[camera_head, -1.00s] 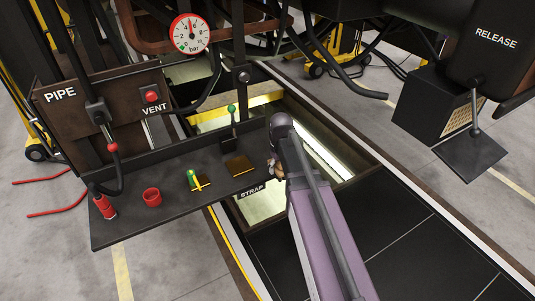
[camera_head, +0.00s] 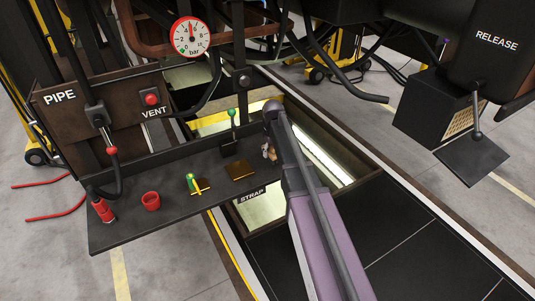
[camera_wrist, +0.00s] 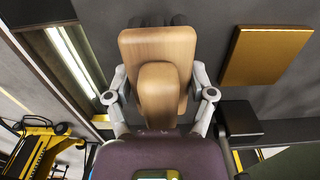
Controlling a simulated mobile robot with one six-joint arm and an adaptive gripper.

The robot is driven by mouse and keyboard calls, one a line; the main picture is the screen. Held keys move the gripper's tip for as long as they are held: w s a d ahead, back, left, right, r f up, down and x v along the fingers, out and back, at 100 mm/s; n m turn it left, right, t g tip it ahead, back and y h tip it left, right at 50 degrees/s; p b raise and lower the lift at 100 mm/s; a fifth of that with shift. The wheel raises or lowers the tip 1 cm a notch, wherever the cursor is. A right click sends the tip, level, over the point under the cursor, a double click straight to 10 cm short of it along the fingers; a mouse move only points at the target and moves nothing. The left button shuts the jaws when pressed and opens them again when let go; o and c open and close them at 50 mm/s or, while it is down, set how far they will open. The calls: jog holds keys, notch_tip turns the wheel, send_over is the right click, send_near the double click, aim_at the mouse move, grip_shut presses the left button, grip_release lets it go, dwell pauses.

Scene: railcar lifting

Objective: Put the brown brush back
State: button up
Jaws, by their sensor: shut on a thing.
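The brown brush (camera_wrist: 157,50) shows a light wooden back and a rounded handle in the wrist view. My gripper (camera_wrist: 160,97) is shut on it, one finger on each side of the handle. Dark bristles show faintly past its far edge. The dark shelf (camera_wrist: 215,25) lies beyond the brush; I cannot tell whether they touch. In the head view my gripper (camera_head: 268,152) is at the shelf's right end, mostly hidden by my arm, and the brush is barely visible.
A gold plate (camera_head: 240,171) lies on the shelf left of my gripper. An open pit (camera_head: 330,160) lies right.

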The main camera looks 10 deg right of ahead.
aim_at(270, 151)
jog(key=shift+w+f, duration=0.1)
jog(key=shift+w, duration=1.35)
jog(key=shift+w, duration=0.1)
jog(key=shift+w, duration=0.25)
jog(key=shift+w+f+b, duration=0.2)
jog(key=shift+f+b, duration=0.3)
jog(key=shift+b, duration=0.05)
jog(key=shift+w+f+b, duration=0.15)
jog(key=shift+f+b, duration=1.2)
jog(key=shift+b, duration=0.05)
jog(key=shift+f, duration=0.1)
jog(key=o, duration=0.9)
jog(key=shift+o, duration=0.2)
jog(key=shift+r, duration=0.2)
